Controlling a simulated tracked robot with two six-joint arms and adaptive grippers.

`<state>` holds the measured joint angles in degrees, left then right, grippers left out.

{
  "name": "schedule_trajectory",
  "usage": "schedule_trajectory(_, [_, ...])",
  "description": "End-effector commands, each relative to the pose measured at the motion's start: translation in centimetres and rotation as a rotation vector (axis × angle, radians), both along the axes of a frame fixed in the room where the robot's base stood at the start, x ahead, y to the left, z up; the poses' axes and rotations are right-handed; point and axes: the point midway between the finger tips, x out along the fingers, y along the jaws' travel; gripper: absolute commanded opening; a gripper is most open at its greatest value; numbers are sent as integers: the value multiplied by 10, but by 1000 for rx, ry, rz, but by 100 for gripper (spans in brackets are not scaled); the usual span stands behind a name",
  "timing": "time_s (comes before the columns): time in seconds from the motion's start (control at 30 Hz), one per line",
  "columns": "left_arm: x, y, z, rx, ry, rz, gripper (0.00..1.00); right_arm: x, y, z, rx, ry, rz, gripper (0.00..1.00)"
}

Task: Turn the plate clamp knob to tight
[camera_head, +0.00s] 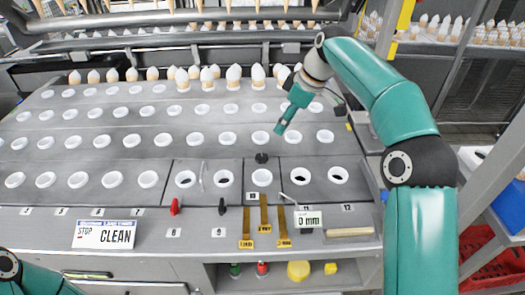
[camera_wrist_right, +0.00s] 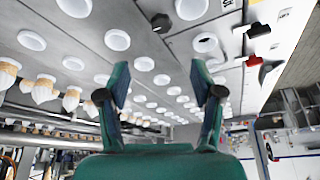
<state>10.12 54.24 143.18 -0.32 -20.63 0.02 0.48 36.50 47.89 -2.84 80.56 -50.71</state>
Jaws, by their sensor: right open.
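A small round black knob (camera_head: 261,158), which looks like the plate clamp knob, stands on the grey plate just above a white ring in the head view. What looks like the same knob (camera_wrist_right: 160,22) is near the top middle of the right wrist view. My right gripper (camera_head: 280,129) hangs tilted above the plate, up and to the right of the knob and apart from it. In the right wrist view my right gripper (camera_wrist_right: 160,85) has its two green fingers spread with nothing between them. The knob's setting cannot be read. My left gripper is outside both views.
Rows of white rings cover the plate, with white-tipped cones (camera_head: 208,78) behind. A red lever (camera_head: 175,206) and a black lever (camera_head: 222,206) stand at the front edge.

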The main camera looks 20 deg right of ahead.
Motion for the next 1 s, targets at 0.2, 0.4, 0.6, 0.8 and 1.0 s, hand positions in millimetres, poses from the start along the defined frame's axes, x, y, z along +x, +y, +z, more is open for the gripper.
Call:
schedule_trajectory(0.2, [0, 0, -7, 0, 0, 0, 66, 10, 14, -41, 0, 6, 4, 66])
schedule_trajectory(0.4, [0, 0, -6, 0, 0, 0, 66, 22, 26, -81, 0, 6, 4, 66])
schedule_trajectory(0.6, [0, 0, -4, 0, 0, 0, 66, 32, 38, -116, 0, 6, 5, 66])
schedule_trajectory(0.8, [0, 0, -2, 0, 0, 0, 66, 38, 44, -136, 0, 3, 5, 66])
schedule_trajectory(1.0, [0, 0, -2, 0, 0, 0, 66, 40, 46, -142, 0, 0, 4, 66])
